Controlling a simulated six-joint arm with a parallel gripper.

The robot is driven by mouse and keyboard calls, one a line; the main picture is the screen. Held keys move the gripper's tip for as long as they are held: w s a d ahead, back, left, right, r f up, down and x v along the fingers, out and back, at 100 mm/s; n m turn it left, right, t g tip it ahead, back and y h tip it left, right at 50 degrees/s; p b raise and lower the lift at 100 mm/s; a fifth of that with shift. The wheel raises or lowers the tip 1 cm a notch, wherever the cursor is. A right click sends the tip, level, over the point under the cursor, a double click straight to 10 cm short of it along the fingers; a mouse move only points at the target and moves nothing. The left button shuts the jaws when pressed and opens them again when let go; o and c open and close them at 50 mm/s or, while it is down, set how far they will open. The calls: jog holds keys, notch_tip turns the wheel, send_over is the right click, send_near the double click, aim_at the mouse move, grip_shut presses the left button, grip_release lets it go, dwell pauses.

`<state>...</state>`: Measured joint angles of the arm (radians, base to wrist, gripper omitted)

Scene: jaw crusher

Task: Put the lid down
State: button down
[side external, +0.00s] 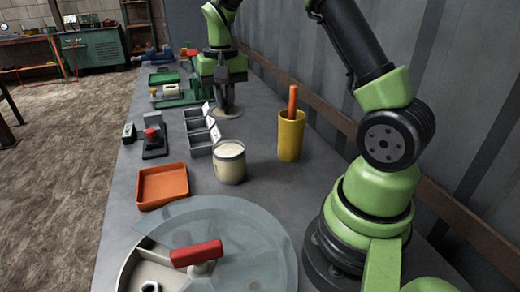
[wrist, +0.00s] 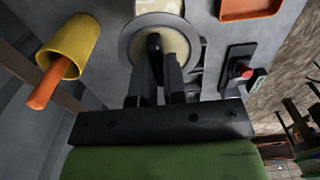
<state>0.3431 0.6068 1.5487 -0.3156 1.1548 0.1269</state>
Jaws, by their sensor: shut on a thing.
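The lid (side external: 213,112) is a round, pale disc with a grey rim. In the wrist view the lid (wrist: 132,47) shows a dark upright knob (wrist: 154,46) at its middle. My gripper (side external: 227,107) is over the lid, its fingers pointing down. In the wrist view my gripper (wrist: 157,65) is shut on the knob. The lid looks level and close to the bench top; I cannot tell whether it touches. A jar (side external: 230,168) with pale contents stands apart from it, uncovered, nearer the side camera. The jar also shows partly at the top of the wrist view (wrist: 160,6).
A yellow cup (side external: 290,140) with an orange stick stands right of the jar. Small grey bins (side external: 200,140), an orange tray (side external: 162,186) and a red-button device (side external: 153,142) lie left. A clear disc with a red handle (side external: 197,253) fills the front.

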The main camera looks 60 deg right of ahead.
jog(key=s+d+f, duration=0.3)
jog(key=s+f, duration=0.2)
jog(key=s, duration=0.4)
send_near(298, 193)
jog(key=shift+d+f, duration=0.1)
jog(key=shift+f, duration=3.25)
jog(key=shift+f, duration=0.1)
jog(key=c, duration=1.2)
grip_release()
